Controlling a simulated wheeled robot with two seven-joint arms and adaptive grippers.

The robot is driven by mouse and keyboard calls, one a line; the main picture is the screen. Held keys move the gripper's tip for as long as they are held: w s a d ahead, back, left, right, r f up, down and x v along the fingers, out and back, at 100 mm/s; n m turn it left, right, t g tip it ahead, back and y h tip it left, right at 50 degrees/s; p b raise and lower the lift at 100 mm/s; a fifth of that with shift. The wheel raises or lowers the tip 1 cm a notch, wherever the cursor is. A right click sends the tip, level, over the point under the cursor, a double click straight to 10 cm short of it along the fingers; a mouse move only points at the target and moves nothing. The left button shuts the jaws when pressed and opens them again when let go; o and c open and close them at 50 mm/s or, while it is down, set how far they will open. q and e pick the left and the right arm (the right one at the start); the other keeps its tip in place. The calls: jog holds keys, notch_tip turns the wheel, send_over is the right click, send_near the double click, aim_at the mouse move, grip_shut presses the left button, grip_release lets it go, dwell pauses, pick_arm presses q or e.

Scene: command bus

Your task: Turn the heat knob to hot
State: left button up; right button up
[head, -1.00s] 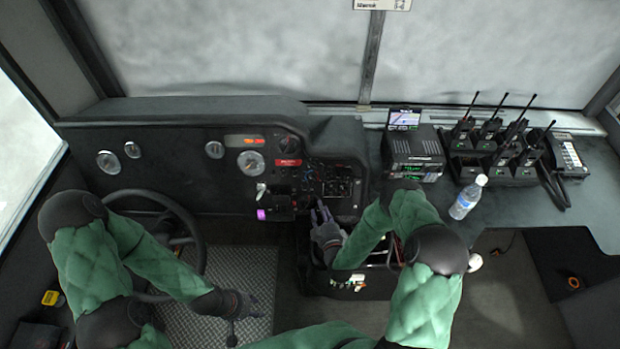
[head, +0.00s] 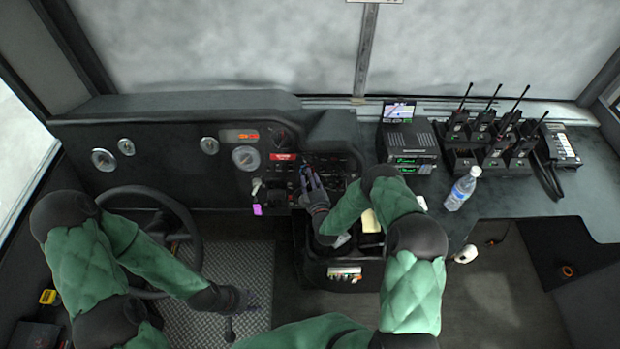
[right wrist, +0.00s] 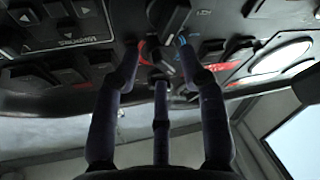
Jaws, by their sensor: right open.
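The heat knob (right wrist: 165,57), with a red arc on one side and a blue arc on the other, shows on the dash panel in the right wrist view. My right gripper (right wrist: 160,70) is open, its fingers reaching up on either side of the knob; whether they touch it I cannot tell. In the head view my right gripper (head: 311,178) is at the switch panel (head: 335,168) on the dash and hides the knob. My left gripper (head: 246,300) is low over the floor, right of the steering wheel; its fingers are too small to read.
The steering wheel (head: 197,235) stands at left. A water bottle (head: 461,189), a radio unit (head: 412,145) and several walkie-talkies (head: 485,125) occupy the right counter. A console box (head: 345,272) sits below the panel.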

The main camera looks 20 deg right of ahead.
jog(key=shift+w, duration=0.2)
jog(key=shift+c, duration=0.2)
grip_shut()
